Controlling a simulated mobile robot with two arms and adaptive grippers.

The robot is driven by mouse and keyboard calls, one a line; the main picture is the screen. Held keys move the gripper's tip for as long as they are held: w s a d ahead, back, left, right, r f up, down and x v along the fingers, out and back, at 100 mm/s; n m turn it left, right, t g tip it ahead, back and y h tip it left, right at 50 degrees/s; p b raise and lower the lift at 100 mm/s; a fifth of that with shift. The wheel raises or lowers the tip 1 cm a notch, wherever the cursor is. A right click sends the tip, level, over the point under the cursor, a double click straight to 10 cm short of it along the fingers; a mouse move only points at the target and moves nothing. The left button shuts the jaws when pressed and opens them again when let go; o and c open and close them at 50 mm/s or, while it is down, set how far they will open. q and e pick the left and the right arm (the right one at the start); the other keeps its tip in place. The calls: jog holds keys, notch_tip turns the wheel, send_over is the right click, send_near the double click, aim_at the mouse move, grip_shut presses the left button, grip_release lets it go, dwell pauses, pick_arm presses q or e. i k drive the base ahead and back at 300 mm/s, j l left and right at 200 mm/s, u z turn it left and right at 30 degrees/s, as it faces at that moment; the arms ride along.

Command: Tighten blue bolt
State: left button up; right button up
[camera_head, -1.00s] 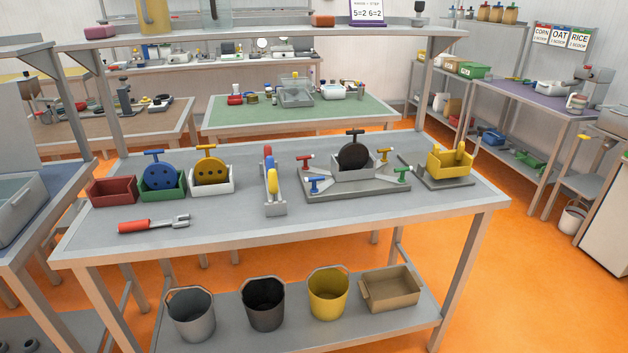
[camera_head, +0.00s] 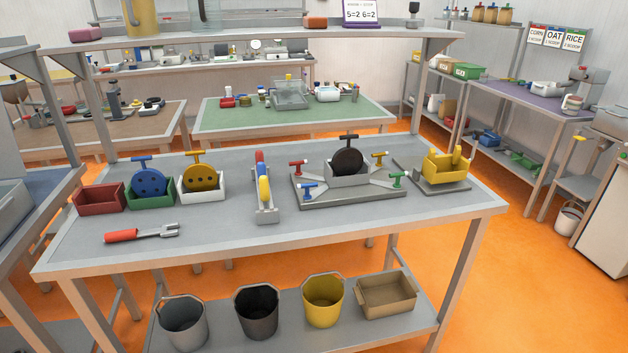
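The blue bolt (camera_head: 308,190) is a small T-handled piece at the front left corner of a grey fixture plate (camera_head: 345,203) on the workbench. A black disc (camera_head: 348,161) with a T-handle stands upright in a grey holder at the plate's middle. The blue bolt's depth in the plate is too small to tell. Neither of my grippers is in view.

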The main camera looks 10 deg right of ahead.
aim_at(307, 196)
jog(key=i+l+z, duration=0.15)
jog(key=i, duration=0.35)
jog(key=i+l+z, duration=0.2)
jog(key=i, duration=0.35)
